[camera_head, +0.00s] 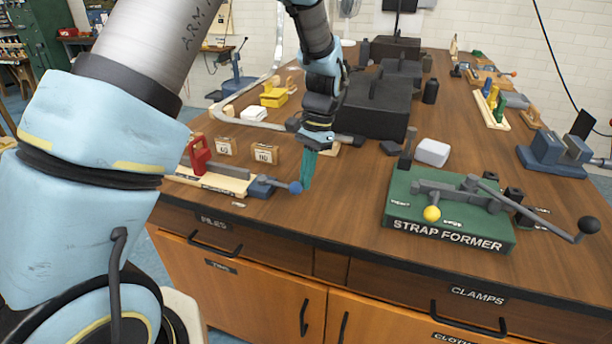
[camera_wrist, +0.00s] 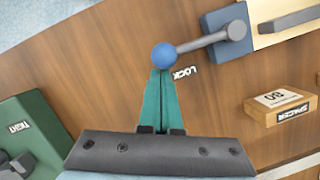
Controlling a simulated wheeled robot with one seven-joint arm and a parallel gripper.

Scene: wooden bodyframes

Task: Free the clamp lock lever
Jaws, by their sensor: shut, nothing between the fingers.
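The clamp lock lever ends in a blue ball (camera_head: 295,187), which also shows in the wrist view (camera_wrist: 164,55). Its grey arm (camera_wrist: 203,42) runs from the ball to a blue block (camera_wrist: 228,32) at the end of a pale wooden clamp base (camera_head: 215,181). A red clamp handle (camera_head: 200,155) stands on that base. My gripper (camera_head: 306,184) has teal fingers pressed together and empty. In the wrist view the fingertips (camera_wrist: 161,74) lie right at the ball's edge; I cannot tell whether they touch. The word LOCK is printed on the table beside them.
A green strap former (camera_head: 450,230) with levers stands to the right. Wooden spacer blocks (camera_head: 265,153) sit behind the clamp, one close in the wrist view (camera_wrist: 280,106). Dark boxes (camera_head: 372,108) stand behind my gripper. The table's front edge is near; bare wood lies between clamp and strap former.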

